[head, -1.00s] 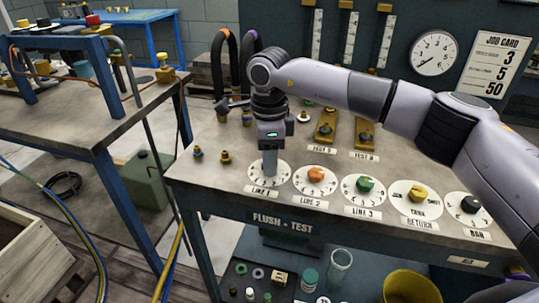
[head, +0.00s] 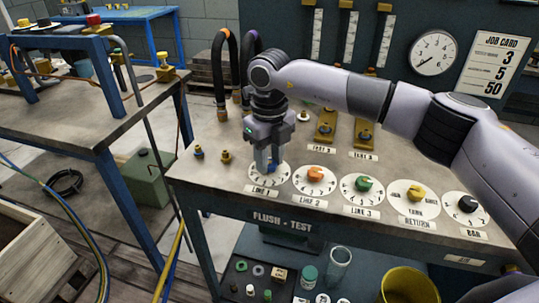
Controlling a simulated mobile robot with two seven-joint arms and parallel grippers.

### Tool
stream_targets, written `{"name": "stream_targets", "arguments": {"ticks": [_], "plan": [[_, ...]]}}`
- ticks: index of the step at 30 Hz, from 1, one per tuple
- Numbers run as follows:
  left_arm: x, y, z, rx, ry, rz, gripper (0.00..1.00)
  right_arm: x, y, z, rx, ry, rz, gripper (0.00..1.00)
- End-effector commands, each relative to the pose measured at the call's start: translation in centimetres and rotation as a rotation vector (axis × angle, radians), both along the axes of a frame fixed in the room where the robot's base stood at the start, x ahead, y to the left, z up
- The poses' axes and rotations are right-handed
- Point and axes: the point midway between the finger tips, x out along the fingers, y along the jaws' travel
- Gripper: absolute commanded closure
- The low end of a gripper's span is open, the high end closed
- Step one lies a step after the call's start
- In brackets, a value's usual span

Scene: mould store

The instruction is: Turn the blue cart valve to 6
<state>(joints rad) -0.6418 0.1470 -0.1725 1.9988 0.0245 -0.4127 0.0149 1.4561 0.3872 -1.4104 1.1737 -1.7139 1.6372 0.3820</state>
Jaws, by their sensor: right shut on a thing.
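The blue valve knob (head: 271,168) sits on the white dial (head: 285,180) labelled LINE 1, at the left end of the row on the flush-test bench. My right gripper (head: 267,165) points down over it and is shut on the knob, with one finger on each side. The fingers hide most of the knob, and I cannot read its pointer setting. My left gripper is not in view.
Orange (head: 315,173), green (head: 363,183), yellow (head: 415,194) and black (head: 468,204) knobs continue the row to the right. A round gauge (head: 432,53) and a job card (head: 490,62) hang behind.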

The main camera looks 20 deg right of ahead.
Motion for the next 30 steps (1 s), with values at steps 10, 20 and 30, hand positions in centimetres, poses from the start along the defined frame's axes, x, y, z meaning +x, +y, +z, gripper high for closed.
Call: {"name": "stream_targets", "arguments": {"ticks": [10,20,30], "plan": [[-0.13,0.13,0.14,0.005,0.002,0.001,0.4,0.11,-0.05,0.24,0.0,-0.004,-0.302,0.96],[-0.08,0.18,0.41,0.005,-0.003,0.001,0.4,0.12,-0.06,0.21,0.0,-0.004,-0.478,0.96],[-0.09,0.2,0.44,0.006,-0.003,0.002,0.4,0.13,-0.05,0.2,0.002,-0.005,-0.533,0.96]]}}
